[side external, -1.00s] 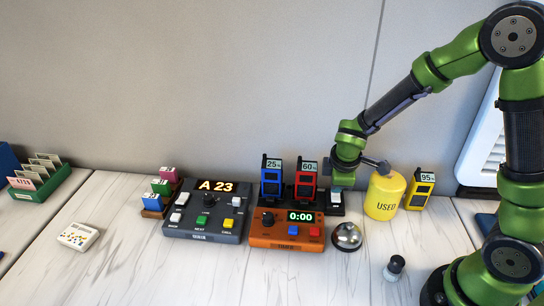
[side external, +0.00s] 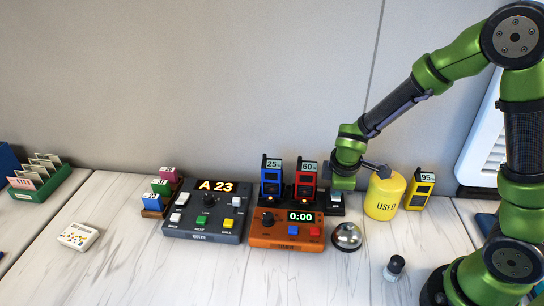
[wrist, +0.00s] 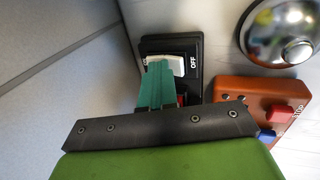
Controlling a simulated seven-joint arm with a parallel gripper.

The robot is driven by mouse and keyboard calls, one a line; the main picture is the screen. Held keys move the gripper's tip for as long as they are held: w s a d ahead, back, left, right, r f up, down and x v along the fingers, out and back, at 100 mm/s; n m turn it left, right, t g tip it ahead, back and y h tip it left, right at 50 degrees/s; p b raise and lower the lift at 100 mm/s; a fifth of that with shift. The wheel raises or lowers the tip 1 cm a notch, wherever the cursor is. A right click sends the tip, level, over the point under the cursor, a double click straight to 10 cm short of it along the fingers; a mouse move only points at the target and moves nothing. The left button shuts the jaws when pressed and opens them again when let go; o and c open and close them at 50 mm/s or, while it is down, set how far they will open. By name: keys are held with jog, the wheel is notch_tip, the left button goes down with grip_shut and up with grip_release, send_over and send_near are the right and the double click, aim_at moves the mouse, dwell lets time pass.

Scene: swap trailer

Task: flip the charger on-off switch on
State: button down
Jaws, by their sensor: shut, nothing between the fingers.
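The charger (side external: 326,209) is a dark base at the back, holding a blue radio (side external: 271,180) marked 25% and a red radio (side external: 306,180) marked 60%. Small orange lights show near the feet of both radios. Its white rocker switch (side external: 336,199) is at the right end. In the wrist view the rocker (wrist: 178,65) sits in a black plate, with OFF readable on the right and the left label mostly covered. My gripper (wrist: 160,66) is shut and empty, its green fingertips over the left part of the rocker. I cannot tell whether they touch it.
A yellow USED canister (side external: 385,195) and a yellow 95% radio (side external: 420,188) stand right of my gripper. An orange timer (side external: 280,243) and a silver bell (side external: 347,236) are in front. A grey console (side external: 190,235) is left. The front right table has free room around a small bottle (side external: 394,267).

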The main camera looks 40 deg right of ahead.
jog(key=shift+s+a+r, duration=0.1)
jog(key=shift+r, duration=0.05)
jog(key=v, duration=1.3)
jog(key=shift+r, duration=0.35)
jog(key=shift+s+a, duration=0.1)
jog(key=shift+w+d+r, duration=0.1)
jog(key=shift+w+d, duration=0.3)
jog(key=shift+w, duration=0.05)
jog(key=x, duration=1.4)
jog(key=shift+w+d+f, duration=0.1)
jog(key=shift+d+f, duration=0.05)
jog(key=shift+f, duration=0.1)
